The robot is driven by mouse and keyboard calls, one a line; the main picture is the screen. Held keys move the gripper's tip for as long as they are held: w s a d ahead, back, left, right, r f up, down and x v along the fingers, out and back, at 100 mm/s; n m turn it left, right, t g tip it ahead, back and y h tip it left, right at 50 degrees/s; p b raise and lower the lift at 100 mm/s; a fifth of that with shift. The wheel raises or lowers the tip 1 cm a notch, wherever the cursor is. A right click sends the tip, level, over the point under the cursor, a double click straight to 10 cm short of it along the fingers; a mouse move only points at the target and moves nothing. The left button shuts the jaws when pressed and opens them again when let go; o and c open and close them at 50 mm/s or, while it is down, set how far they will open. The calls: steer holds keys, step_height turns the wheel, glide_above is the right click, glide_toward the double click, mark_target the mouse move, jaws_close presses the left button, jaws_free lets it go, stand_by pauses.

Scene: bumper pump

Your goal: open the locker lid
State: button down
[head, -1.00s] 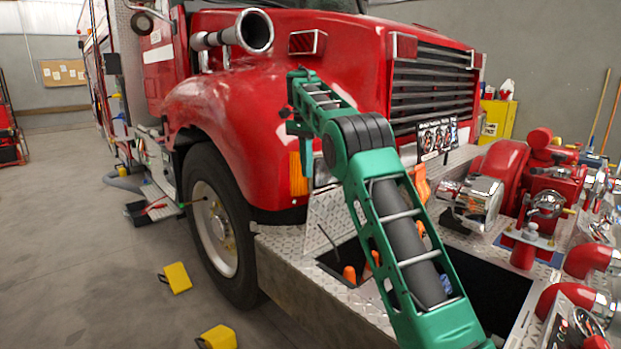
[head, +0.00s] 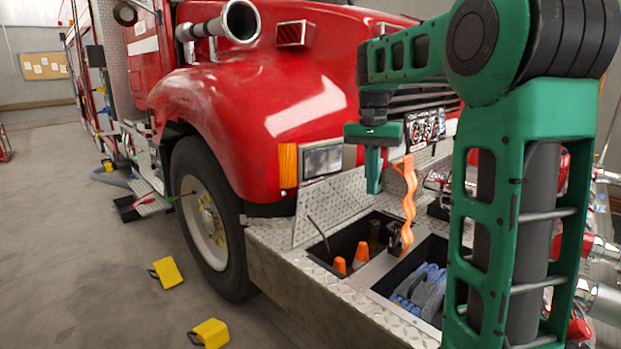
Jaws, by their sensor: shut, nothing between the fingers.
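A diamond-plate locker lid (head: 332,213) stands raised, leaning back toward the truck's front below the headlight. The left locker well (head: 345,240) in front of it is open, with orange cones inside. A second well (head: 385,283) to its right is also open and holds a blue item (head: 425,287). Another raised plate (head: 431,156) shows behind it, partly hidden.
A wavy orange strap (head: 408,205) hangs just right of my gripper. The red truck's fender (head: 240,110) and headlight (head: 322,159) stand behind. Two yellow wedge-like blocks (head: 168,272) lie on the floor. My arm hides much of the bumper's right side.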

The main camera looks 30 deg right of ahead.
steer(key=s+a+f+n, duration=0.1)
steer(key=s+f+n, duration=0.1)
steer(key=s+f, duration=0.45)
steer(key=s+a+f+n, duration=0.1)
steer(key=s+f+n, duration=0.2)
steer(key=s, duration=0.7)
steer(key=w+n+t, duration=0.4)
steer(key=w+n, duration=0.3)
steer(key=w, duration=2.3)
steer(key=w+d+r+n+t+y, duration=0.1)
steer(key=w+d+r+t+y, duration=0.15)
steer(key=w, duration=0.55)
steer(key=w+d+r+n+t+y, duration=0.15)
steer(key=w+r, duration=0.25)
steer(key=w, duration=0.4)
steer(key=shift+m+h, duration=0.35)
steer(key=shift+h, duration=0.15)
steer(key=x, duration=0.9)
steer(key=shift+d+f, duration=0.1)
steer(key=shift+d, duration=0.15)
